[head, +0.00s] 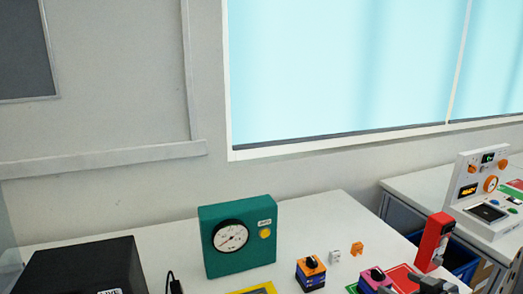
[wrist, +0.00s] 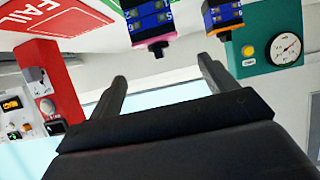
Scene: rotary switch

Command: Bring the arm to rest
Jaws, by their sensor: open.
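My gripper (wrist: 162,70) shows in the wrist view with its two dark fingers spread apart and nothing between them. In that view the scene looks turned upside down. A rotary switch block with an orange top (head: 311,272) and one with a pink top (head: 375,279) stand on the white table in the head view. In the wrist view the pink-topped block (wrist: 148,22) and the orange-topped block (wrist: 222,16) are beyond the fingers, apart from them.
A green box with a dial gauge (head: 238,236) stands at the back of the table. A black box (head: 85,268) is at left, a red device (head: 434,242) at right. A white instrument panel (head: 481,200) sits on another table. Small white and orange pieces lie between.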

